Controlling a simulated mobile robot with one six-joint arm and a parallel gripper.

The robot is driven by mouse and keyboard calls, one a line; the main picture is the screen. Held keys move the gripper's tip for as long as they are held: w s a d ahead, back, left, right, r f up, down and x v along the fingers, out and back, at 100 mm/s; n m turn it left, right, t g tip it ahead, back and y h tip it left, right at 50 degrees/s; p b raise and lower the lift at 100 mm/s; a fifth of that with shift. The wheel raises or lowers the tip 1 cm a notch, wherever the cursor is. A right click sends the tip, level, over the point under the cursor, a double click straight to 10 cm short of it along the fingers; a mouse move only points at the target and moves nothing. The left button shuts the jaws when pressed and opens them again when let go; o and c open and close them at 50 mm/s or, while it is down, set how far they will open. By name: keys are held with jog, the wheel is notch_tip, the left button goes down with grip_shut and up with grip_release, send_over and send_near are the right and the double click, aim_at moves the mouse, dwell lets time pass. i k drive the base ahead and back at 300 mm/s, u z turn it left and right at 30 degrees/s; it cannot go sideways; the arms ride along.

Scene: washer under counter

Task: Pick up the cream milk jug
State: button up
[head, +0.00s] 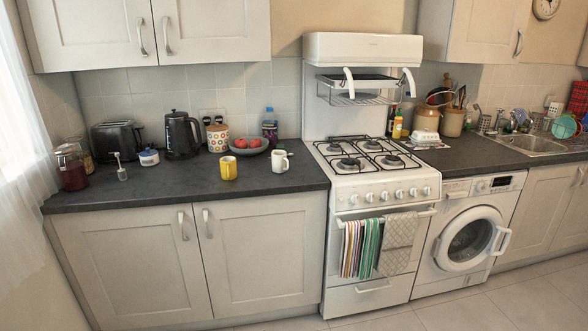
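A small cream-white vessel (281,161) stands upright on the dark left counter (180,195), close to the counter's right end beside the stove. It is the closest match to the cream milk jug, with a handle on its side, but it is too small in view to make out a spout. A yellow mug (228,168) stands to its left, apart from it. My gripper is not in view.
A bowl of red fruit (249,147) and a dotted canister (218,138) stand behind the yellow mug. A black kettle (182,135), toaster (118,141) and jars (72,167) are further left. The gas stove (371,190) is to the right. The counter's front strip is clear.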

aim_at(281, 164)
jog(key=u, duration=4.7)
jog(key=i, duration=0.15)
jog(key=z, duration=3)
jog(key=i, duration=1.15)
jog(key=u, duration=0.05)
